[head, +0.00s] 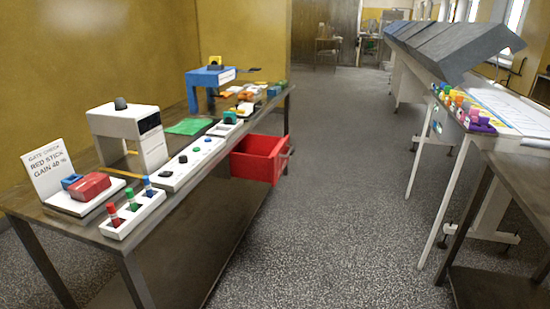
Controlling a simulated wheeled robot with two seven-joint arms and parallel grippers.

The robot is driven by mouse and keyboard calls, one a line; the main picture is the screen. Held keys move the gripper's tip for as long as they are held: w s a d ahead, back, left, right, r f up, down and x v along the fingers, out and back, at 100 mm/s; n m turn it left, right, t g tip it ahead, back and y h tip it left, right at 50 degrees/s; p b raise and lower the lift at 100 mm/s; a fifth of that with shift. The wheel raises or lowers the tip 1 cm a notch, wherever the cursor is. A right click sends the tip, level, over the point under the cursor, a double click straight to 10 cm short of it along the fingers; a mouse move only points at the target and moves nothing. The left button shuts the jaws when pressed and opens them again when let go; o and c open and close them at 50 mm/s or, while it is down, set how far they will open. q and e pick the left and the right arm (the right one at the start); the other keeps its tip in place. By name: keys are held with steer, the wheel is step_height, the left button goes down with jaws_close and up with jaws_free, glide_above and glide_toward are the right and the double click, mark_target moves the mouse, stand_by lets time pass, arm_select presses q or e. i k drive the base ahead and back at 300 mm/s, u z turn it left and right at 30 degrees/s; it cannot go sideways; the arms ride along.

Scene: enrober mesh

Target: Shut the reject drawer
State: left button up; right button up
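The red reject drawer (258,158) sticks out from the right side of the bench on the left, below the bench top. It stands open, with its inside showing from above. A grey handle (286,156) is on its outer right end. Neither of my grippers shows in the head view.
The bench (85,232) carries a sign (47,167), a white gate-like machine (128,137), a rack of coloured sticks (133,213) and a blue machine (208,82). A long conveyor table (480,100) stands on the right. The speckled floor (330,200) between them is clear.

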mark_target(256, 157)
steer(key=z, duration=0.2)
steer(key=i, duration=1.8)
steer(key=u, duration=0.6)
steer(key=i, duration=0.4)
steer(key=u, duration=0.25)
